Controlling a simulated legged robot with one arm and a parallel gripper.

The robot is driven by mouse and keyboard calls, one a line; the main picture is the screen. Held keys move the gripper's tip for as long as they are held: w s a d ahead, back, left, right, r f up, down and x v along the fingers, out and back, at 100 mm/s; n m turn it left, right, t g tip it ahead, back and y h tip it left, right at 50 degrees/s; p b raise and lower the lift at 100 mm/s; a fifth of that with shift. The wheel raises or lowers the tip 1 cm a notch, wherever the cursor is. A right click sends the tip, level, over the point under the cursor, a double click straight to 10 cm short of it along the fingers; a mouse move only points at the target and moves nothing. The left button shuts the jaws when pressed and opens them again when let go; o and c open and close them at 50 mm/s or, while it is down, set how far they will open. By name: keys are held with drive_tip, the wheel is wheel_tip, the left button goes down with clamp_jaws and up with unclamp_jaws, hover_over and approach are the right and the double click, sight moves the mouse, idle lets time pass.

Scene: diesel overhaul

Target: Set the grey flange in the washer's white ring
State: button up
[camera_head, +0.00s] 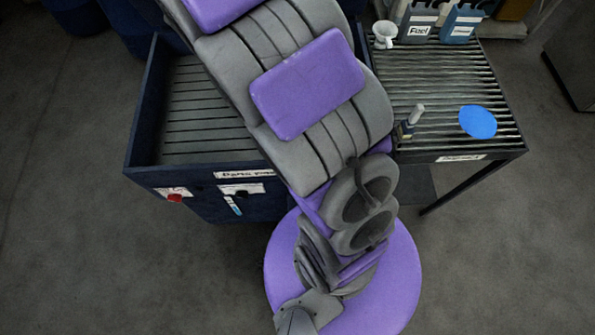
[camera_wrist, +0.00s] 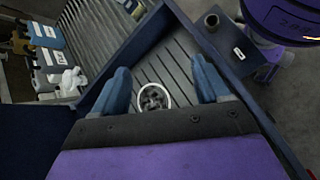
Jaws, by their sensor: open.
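The white ring (camera_wrist: 140,104) lies on the slatted floor of the dark blue washer (camera_head: 146,120), and shows in the wrist view. A grey part (camera_wrist: 153,95), which looks like the flange, lies within the ring's outline; it is small and I cannot tell whether it sits fully flat. My gripper (camera_wrist: 161,66) is open, its two blue fingers apart on either side above the ring, with nothing between them. In the head view my arm hides the ring, the grey part and the gripper.

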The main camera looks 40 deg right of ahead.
drive_tip(key=s+a+r+m+t+y, duration=0.1)
drive_tip(key=s+a+r+m+y, duration=0.1)
drive_tip(key=s+a, duration=0.5)
drive_tip(key=s+a+r+m+t+y, duration=0.2)
drive_tip(key=s+a+y, duration=0.3)
drive_tip(key=s+a, duration=0.3)
drive_tip(key=s+r, duration=0.1)
drive_tip(key=s, duration=0.1)
drive_tip(key=shift+s+a+r+m, duration=0.2)
drive_tip(key=shift+s+r+m, duration=0.1)
drive_tip(key=shift+r, duration=0.1)
drive_tip(key=shift+f, duration=0.15)
drive_tip(key=shift+f+b, duration=0.35)
drive_tip(key=shift+b, duration=0.1)
